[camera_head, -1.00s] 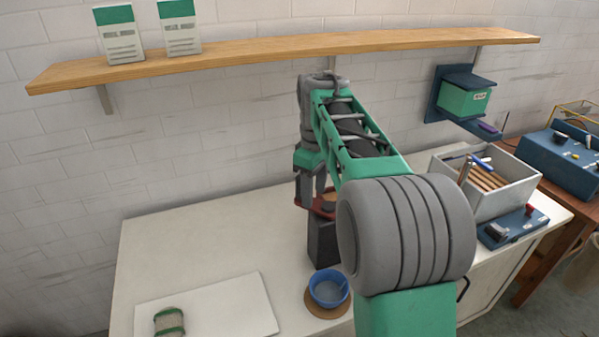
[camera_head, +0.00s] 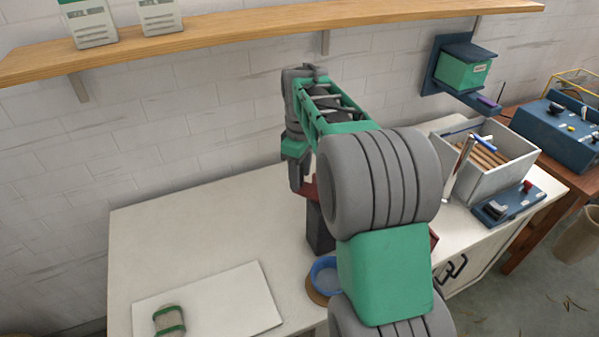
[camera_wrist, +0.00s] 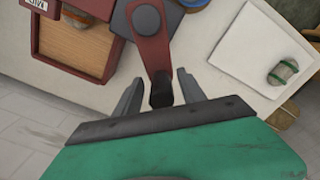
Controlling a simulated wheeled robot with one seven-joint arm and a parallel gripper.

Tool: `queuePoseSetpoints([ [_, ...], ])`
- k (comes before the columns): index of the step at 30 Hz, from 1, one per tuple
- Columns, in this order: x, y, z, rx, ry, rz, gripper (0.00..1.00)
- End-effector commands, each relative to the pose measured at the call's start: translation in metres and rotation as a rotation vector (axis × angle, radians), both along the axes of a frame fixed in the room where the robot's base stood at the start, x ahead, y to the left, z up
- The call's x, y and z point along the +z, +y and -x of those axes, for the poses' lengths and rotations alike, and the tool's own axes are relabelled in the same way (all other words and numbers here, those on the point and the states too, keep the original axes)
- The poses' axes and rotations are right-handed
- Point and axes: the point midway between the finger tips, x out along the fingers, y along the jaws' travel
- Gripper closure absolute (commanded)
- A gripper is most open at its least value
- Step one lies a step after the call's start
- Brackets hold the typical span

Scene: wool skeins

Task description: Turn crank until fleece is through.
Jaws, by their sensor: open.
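The crank is a dark red arm (camera_wrist: 153,50) with a round grey hub (camera_wrist: 146,19) and a dark handle (camera_wrist: 161,91), seen in the wrist view. It sits on a dark machine body (camera_head: 319,230), mostly hidden behind my arm in the head view. My gripper (camera_wrist: 160,78) is open, with one finger on each side of the handle; I cannot tell whether either touches it. A red-framed tray (camera_wrist: 76,42) with a brown bed lies left of the crank in the wrist view. No loose fleece is clearly visible.
A green-banded wool roll (camera_head: 169,320) lies on a white board (camera_head: 235,297) at the front left. A blue bowl (camera_head: 323,272) is beside the machine.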

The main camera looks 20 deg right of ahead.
Motion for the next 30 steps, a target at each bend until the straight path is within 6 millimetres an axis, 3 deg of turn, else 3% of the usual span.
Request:
queuePoseSetpoints([
  [8, -0.0039, 0.0014, -0.0005, 0.003, -0.001, 0.0, 0.52],
  [25, -0.0036, 0.0014, -0.0004, 0.002, -0.001, 0.001, 0.99],
  [30, -0.0035, 0.0014, -0.0004, 0.002, 0.0, 0.0, 1.0],
])
